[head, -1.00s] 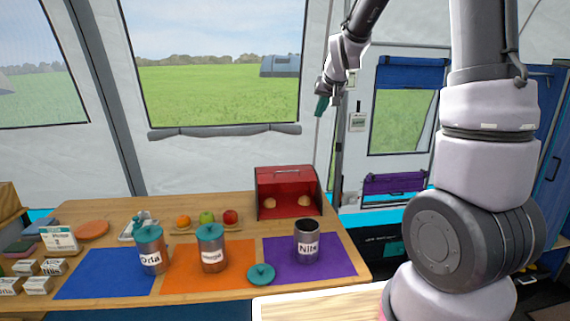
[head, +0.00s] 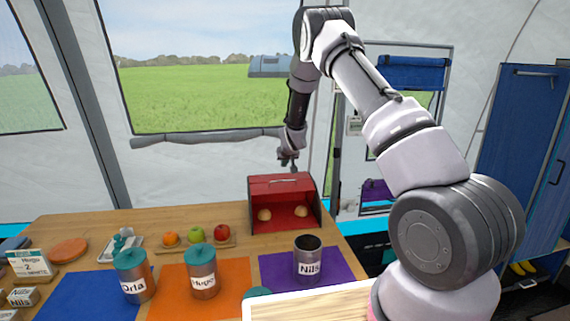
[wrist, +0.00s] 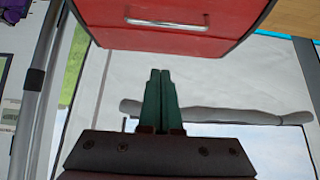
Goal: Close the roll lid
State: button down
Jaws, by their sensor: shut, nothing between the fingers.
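The red roll box (head: 255,215) stands at the back right of the wooden table with its front open; two round rolls (head: 301,211) show inside. Its red roll lid (head: 268,188) is up at the top, with a light bar handle (head: 284,181). In the wrist view the lid (wrist: 190,38) and handle (wrist: 166,20) fill the upper middle. My gripper (head: 287,163) is just above and behind the lid in the head view. Its green fingers (wrist: 161,72) are together and empty, pointing towards the lid; a touch cannot be made out.
Fruit on a board (head: 196,242) lies left of the box. Lidded canisters marked Orla (head: 133,277) and Hugo (head: 202,272) and an open Nils canister (head: 307,260) stand in front. The tent wall and window (head: 190,75) are behind; the air above the table is clear.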

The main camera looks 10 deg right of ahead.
send_over(284, 186)
jog(key=w, duration=0.2)
notch_tip(284, 186, down, 4)
jog(key=shift+w+f, duration=0.15)
jog(key=shift+s+f, duration=0.2)
jog(key=shift+s, duration=0.4)
jog(key=shift+s+f, duration=0.2)
jog(key=shift+s, duration=0.4)
jog(key=shift+s+f, duration=0.35)
jog(key=shift+s, duration=0.35)
